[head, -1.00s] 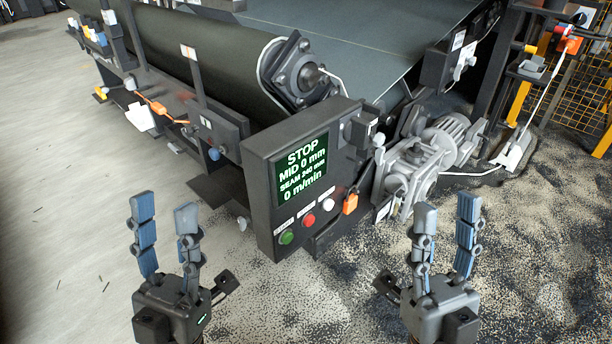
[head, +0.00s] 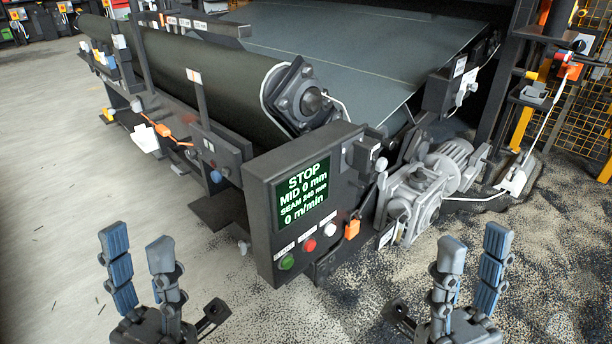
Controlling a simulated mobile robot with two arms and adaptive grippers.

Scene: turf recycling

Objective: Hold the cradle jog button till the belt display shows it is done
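The belt display (head: 302,194) is lit green on a dark control box and reads STOP, MID 0 mm, SEAM 240 mm (the SEAM figure is small), 0 m/min. Below it sit a green button (head: 287,262), a red button (head: 310,245) and a white button (head: 330,230). Their labels are too small to read, so I cannot tell which is the cradle jog button. My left gripper (head: 137,242) is open and empty, left of and in front of the box. My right gripper (head: 474,242) is open and empty to the right. Neither touches a button.
A dark roll (head: 190,75) lies in the cradle beside the wide belt (head: 340,50). A grey motor unit (head: 425,185) stands right of the box. An orange tag (head: 352,229) hangs at the box's side. Dark granules cover the floor at right; the pale floor at left is mostly clear.

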